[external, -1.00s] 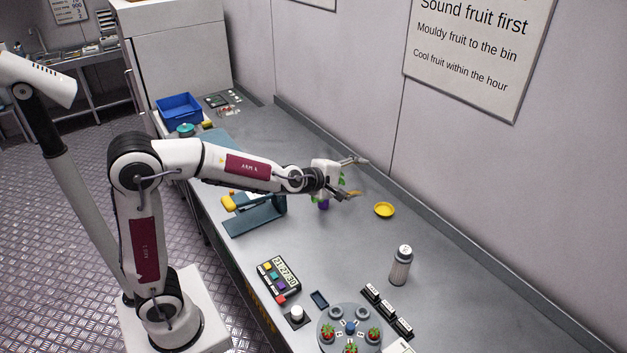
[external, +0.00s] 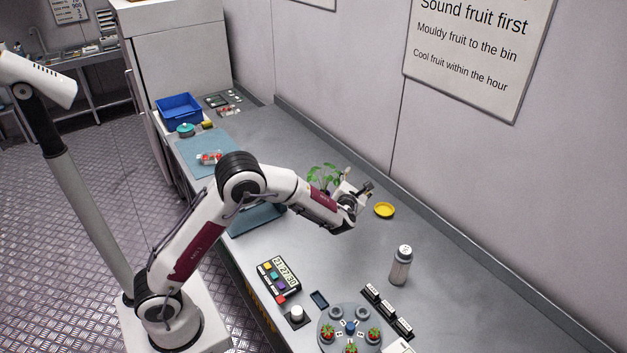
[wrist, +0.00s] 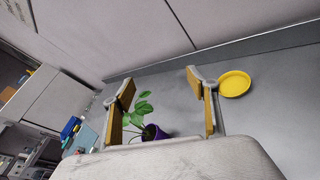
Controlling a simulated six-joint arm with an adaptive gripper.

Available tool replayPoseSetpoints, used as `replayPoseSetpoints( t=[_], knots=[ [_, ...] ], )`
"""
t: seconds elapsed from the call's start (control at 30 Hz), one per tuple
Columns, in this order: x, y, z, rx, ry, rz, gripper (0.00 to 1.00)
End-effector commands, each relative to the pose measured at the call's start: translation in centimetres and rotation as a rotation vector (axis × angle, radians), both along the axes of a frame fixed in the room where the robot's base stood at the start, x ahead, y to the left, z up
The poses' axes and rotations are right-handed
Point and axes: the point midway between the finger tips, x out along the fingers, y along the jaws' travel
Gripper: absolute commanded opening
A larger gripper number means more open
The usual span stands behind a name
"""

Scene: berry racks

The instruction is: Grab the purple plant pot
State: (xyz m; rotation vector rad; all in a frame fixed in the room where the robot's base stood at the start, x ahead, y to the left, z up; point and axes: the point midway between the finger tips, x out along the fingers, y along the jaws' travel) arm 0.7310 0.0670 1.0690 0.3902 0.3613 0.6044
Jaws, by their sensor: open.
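The purple plant pot (wrist: 155,132) holds a green leafy plant (wrist: 140,108). In the wrist view the pot stands on the grey bench between my two fingers, closer to the left one, its lower part cut off by my gripper's body. In the external view the plant's leaves (external: 325,175) show just behind my wrist, and the pot is mostly hidden by my arm. My gripper (external: 359,187) is open and empty, with its fingers wide apart; it also shows in the wrist view (wrist: 160,83). It does not appear to touch the pot.
A yellow dish (external: 384,210) lies right of my gripper. A shaker (external: 401,265) stands nearer the front. The wall (external: 430,160) runs close behind. Bench between dish and shaker is clear.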

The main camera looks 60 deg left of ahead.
Motion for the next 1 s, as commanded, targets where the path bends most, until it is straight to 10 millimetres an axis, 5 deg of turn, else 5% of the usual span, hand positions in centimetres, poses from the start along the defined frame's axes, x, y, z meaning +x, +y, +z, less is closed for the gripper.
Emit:
replayPoseSetpoints(
  t=[0.6,1.0],
  knots=[
    [-5.0,4.4,-10.4,-0.121,-0.376,0.490,0.59],
    [-8.0,5.0,-13.2,-0.105,-0.517,0.617,0.59]
  ],
)
